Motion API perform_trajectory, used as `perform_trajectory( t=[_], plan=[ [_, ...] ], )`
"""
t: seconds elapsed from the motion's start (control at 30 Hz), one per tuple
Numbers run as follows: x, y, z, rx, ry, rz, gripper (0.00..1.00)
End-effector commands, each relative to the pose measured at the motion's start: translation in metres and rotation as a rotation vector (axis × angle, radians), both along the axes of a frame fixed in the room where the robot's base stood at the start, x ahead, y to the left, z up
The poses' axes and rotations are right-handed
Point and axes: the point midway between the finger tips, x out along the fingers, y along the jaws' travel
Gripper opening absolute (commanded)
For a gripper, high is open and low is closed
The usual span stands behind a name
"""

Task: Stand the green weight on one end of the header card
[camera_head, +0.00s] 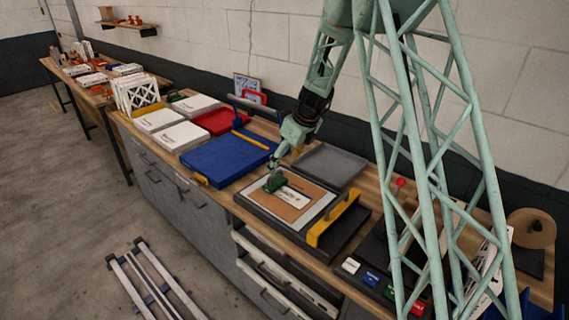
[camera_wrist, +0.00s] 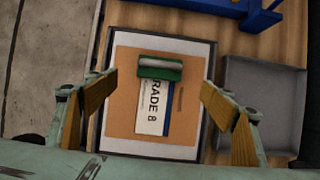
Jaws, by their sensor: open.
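The header card (camera_wrist: 151,108) is white with a blue stripe and the text "RADE 8" showing. It lies flat on a brown board in the wrist view; the card also shows in the head view (camera_head: 292,197). The green weight (camera_wrist: 160,70), with a pale bar on top, stands across one end of the card and covers that end. It also shows in the head view (camera_head: 274,184). My gripper (camera_wrist: 158,88) is open, its two wood-coloured fingers wide apart on either side of the board, holding nothing. Whether the fingers touch anything cannot be told.
The brown board (camera_wrist: 122,110) lies on a white sheet in a dark tray. A grey tray (camera_head: 331,165) is behind it, a blue board (camera_head: 222,160) to the left, and a yellow-handled piece (camera_head: 333,219) at the right. White boxes and a red tray stand further left.

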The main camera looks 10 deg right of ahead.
Motion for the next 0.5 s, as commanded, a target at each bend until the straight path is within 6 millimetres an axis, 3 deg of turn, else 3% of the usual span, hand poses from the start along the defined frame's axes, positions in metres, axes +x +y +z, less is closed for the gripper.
perform_trajectory(
  t=[0.33,0.5],
  plan=[
    [-0.001,0.0,0.002,-0.002,-0.001,0.005,0.76],
    [-0.007,0.003,0.013,-0.013,-0.01,0.039,0.76]
  ],
)
